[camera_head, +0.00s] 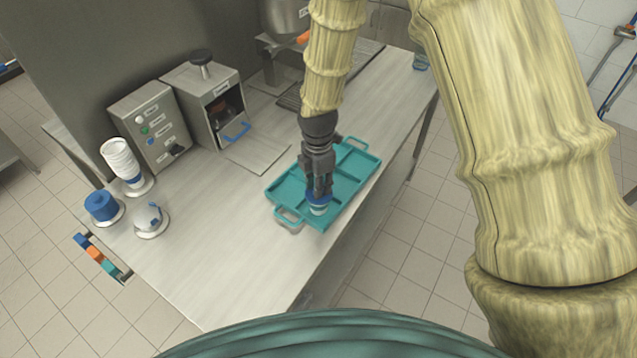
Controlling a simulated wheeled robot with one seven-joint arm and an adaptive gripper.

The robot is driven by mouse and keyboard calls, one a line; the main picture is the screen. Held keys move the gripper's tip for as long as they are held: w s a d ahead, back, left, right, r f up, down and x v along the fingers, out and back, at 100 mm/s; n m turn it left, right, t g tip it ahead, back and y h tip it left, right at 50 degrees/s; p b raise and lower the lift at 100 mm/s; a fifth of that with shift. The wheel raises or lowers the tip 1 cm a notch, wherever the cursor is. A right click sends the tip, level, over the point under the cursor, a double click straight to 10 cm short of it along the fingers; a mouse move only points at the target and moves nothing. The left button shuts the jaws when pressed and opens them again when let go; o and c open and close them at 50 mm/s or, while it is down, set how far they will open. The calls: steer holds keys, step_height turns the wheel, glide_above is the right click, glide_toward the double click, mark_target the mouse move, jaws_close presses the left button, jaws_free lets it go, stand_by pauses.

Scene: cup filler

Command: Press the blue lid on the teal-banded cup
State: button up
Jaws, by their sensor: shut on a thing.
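My gripper (319,193) points down over the front part of the teal tray (352,190). A small pale cup with a teal-looking band (319,210) is directly below the lid, in the tray's near end. The lid appears level over the cup's mouth. Whether it is fully seated or only resting there cannot be told from this view. The fingers hide most of the lid's top.
Stacked white cups (117,158), a blue lid stack (100,205) and a white-and-blue item (149,217) stand at the left of the counter (225,235). Behind are a control box (150,125) and an open-fronted machine (212,105). The front counter is clear.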

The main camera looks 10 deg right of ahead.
steer(key=o, duration=0.8)
step_height(320, 180, up, 12)
steer(key=shift+w, duration=0.15)
stand_by(0.4)
stand_by(0.4)
